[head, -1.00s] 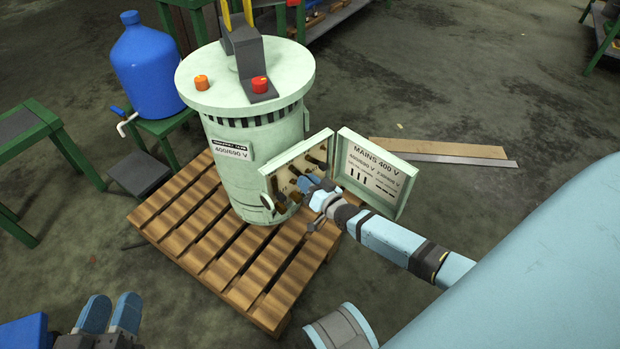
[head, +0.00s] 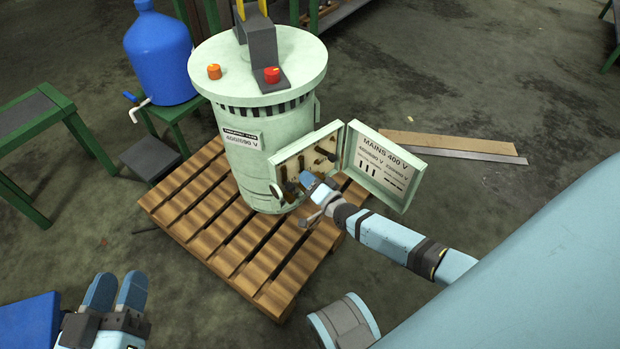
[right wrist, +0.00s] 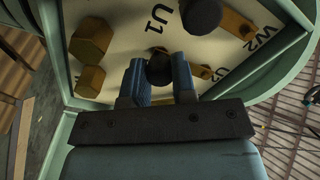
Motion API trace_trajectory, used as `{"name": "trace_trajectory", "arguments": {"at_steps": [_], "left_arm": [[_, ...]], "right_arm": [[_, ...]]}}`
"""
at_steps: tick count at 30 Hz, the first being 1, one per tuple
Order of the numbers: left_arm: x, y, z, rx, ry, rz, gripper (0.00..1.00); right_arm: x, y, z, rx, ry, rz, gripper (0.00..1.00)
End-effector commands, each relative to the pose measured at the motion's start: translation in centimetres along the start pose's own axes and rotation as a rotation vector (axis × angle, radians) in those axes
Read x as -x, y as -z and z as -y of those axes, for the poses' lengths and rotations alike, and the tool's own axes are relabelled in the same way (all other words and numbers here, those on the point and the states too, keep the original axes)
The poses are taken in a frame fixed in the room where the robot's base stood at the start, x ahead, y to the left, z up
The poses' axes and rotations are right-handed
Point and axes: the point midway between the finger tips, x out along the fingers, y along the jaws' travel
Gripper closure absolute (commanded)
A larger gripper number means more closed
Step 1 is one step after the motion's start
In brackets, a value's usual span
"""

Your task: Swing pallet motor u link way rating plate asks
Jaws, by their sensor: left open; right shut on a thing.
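The pale green motor (head: 245,157) stands upright on a wooden pallet (head: 185,215). Its rating plate (head: 243,140) reads 400/690 V. The terminal box (head: 288,166) is open, and its door (head: 384,170) reads MAINS 400 V above small link diagrams. In the right wrist view, my right gripper (right wrist: 160,80) is shut on a dark round knob (right wrist: 160,67) close to the U1 mark; the link under it is mostly hidden. Another dark knob (right wrist: 201,13) and brass parts (right wrist: 91,38) show near it. My left gripper (head: 117,292) is open and empty, low at the left.
A blue bottle (head: 158,60) with a tap stands on a green stand behind the pallet. A green table (head: 40,125) is at the left. A blue object (head: 28,322) lies beside my left gripper. Flat boards (head: 450,143) lie on otherwise clear floor at the right.

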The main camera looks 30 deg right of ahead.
Motion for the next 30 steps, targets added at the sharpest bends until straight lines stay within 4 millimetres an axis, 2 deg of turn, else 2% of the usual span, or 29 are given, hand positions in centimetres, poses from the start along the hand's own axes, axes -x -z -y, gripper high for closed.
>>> {"name": "trace_trajectory", "arguments": {"at_steps": [9,10,13,23,26,30], "left_arm": [[0.0,-0.1,0.0,-0.003,-0.001,0.002,0.57],[0.0,-0.1,0.0,-0.003,-0.001,0.002,0.57],[0.0,0.0,0.0,0.0,0.0,0.0,0.57],[-0.1,0.3,-0.1,0.01,0.003,-0.008,0.57],[-0.1,0.9,-0.2,0.008,0.005,-0.018,0.57],[0.1,2.2,-0.3,0.0,0.008,-0.061,0.57]], "right_arm": [[0.1,-0.1,0.0,-0.005,0.0,0.001,1.0],[0.1,-0.1,0.0,-0.005,0.0,0.001,0.73],[0.0,-0.1,0.0,-0.004,0.0,0.001,0.5],[0.2,0.0,0.1,-0.003,0.0,0.001,0.49],[1.2,0.0,0.1,-0.003,-0.002,0.001,0.49],[3.8,0.1,0.2,-0.003,-0.003,0.003,0.49]]}}
